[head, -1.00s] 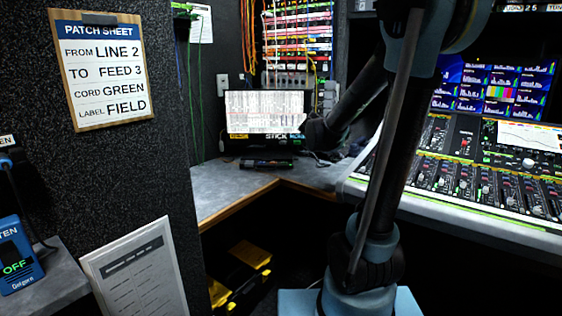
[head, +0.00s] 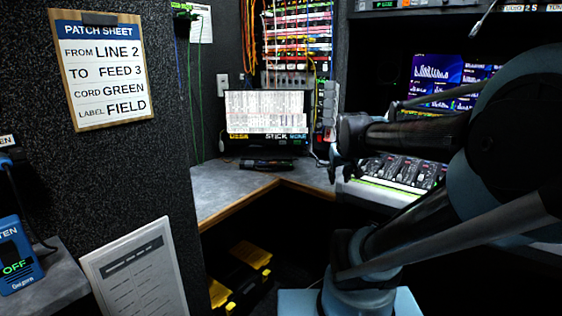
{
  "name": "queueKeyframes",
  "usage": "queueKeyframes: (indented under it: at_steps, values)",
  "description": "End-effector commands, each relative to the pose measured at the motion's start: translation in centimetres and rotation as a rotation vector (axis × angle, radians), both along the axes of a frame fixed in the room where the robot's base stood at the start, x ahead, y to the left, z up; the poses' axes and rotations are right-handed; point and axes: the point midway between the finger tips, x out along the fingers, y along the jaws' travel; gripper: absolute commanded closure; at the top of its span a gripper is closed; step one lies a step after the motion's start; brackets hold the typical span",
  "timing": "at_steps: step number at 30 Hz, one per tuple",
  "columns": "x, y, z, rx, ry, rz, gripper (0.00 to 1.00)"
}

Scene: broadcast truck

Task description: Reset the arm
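My arm rises from its blue base at the bottom centre of the head view, leans right to a large elbow close to the camera, and its forearm reaches back left. My gripper (head: 338,162) is at the forearm's end, dark and small, in front of the right end of the corner desk (head: 225,190). It appears above the desk edge and left of the mixing console (head: 400,172). I see nothing clearly held in it. Its fingers are too dark and small to tell whether they are open or shut.
A lit screen (head: 266,112) stands at the back of the desk, with a dark device (head: 266,164) before it. Coloured patch cords (head: 298,45) hang behind. A patch sheet (head: 100,70) is on the left partition. A black-and-yellow case (head: 250,255) sits under the desk. My arm covers much of the console.

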Motion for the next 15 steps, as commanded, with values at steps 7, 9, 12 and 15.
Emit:
queueKeyframes:
  at_steps: [7,9,12,15]
  values:
    - [-3.7,0.7,-2.2,0.096,0.063,-0.064,0.69]
    - [-5.6,0.7,-3.7,0.092,0.115,-0.065,0.69]
    - [-8.3,0.7,-5.8,0.086,0.193,-0.064,0.69]
    - [-11.2,0.7,-7.8,0.08,0.273,-0.064,0.69]
